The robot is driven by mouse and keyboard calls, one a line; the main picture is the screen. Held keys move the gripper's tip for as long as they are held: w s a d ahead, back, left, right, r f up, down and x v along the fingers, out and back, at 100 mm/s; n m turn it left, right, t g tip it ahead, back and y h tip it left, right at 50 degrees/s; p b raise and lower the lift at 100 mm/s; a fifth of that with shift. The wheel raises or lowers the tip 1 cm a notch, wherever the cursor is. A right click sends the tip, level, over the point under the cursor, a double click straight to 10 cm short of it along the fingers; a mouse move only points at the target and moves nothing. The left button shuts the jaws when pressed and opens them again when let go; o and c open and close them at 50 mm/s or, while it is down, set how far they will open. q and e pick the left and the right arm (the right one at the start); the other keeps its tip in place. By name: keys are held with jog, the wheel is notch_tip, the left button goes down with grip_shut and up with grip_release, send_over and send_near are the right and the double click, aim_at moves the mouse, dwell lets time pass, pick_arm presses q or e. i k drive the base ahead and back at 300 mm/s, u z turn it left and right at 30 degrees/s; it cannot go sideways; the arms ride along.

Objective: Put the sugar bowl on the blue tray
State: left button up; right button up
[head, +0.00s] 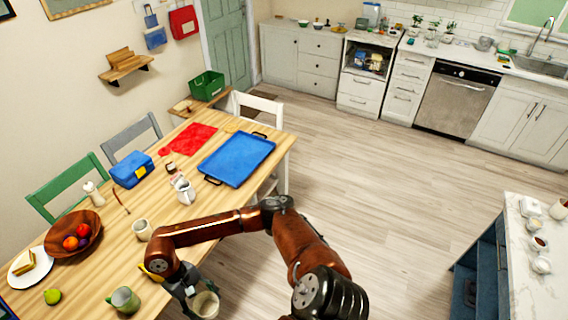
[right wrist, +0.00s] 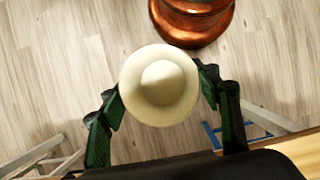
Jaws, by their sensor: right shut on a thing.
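The blue tray (head: 237,158) lies empty on the wooden table, toward its far right end, with dark handles at its ends. My right gripper (head: 192,298) is at the near edge of the table, shut on a small cream bowl (head: 206,305), which looks like the sugar bowl. In the right wrist view the round cream bowl (right wrist: 160,85) sits between the two green-black fingers (right wrist: 165,100), with floor behind it. The bowl is well apart from the tray. My left gripper is not in view.
Between bowl and tray stand a cream cup (head: 142,230) and a white pitcher (head: 186,192). Open floor lies right.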

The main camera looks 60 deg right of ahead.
aim_at(233, 155)
jog(key=z, duration=0.1)
jog(key=k, duration=0.45)
jog(key=z, duration=1.55)
jog(key=i, duration=0.95)
jog(key=z, duration=0.6)
jog(key=i, duration=1.15)
jog(key=u, duration=1.15)
jog(key=i, duration=0.9)
jog(key=u, duration=0.85)
